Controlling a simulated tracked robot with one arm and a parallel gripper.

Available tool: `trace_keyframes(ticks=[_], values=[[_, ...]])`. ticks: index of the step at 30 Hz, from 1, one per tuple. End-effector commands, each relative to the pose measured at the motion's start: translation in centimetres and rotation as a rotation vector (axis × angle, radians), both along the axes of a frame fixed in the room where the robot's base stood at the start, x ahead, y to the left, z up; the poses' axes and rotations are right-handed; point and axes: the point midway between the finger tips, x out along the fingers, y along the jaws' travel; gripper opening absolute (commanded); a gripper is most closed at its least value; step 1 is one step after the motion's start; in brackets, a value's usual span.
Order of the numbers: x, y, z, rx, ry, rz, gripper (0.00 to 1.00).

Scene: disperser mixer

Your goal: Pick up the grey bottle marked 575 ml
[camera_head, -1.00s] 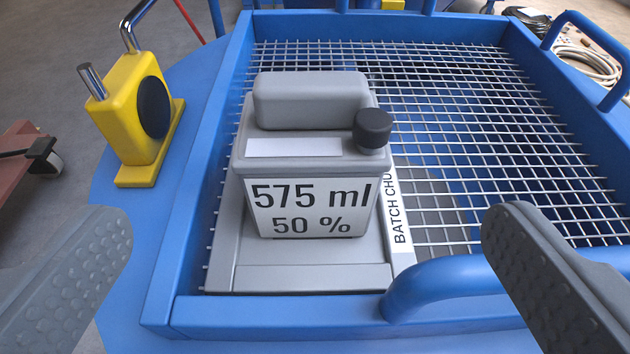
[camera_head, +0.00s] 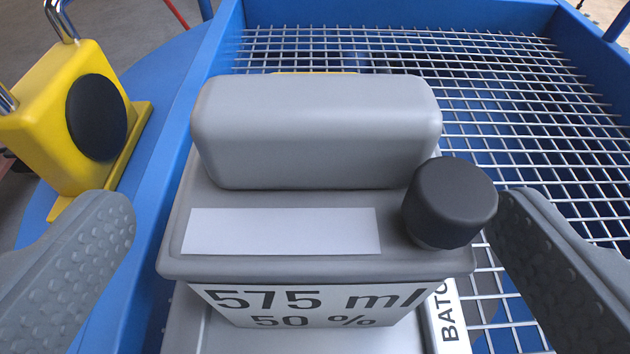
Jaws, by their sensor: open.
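The grey bottle (camera_head: 315,235) stands upright in the middle of the view, with a raised grey handle block on top, a black cap at its right and a white label reading "575 ml 50 %" on its front. My gripper (camera_head: 315,215) is open, one textured finger at the left and one at the right of the bottle. The right finger appears close beside the black cap; I cannot tell whether they touch. A clear gap shows between the left finger and the bottle. The bottle's base is out of sight.
The bottle stands inside a blue-walled tray (camera_head: 400,12) with a wire mesh floor (camera_head: 530,120). A yellow block (camera_head: 60,120) with a black disc and metal pins stands outside the tray at the left. A white strip (camera_head: 449,315) with black lettering lies right of the bottle.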

Motion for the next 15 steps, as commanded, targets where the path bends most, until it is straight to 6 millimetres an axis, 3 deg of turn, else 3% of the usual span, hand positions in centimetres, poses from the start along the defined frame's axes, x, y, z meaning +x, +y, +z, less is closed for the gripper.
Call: trace_keyframes(ticks=[7, 15], values=[[1.2, -0.1, -0.7, 0.000, 0.000, 0.000, 1.00], [4.2, -0.2, -2.1, 0.000, 0.003, 0.000, 1.00]])
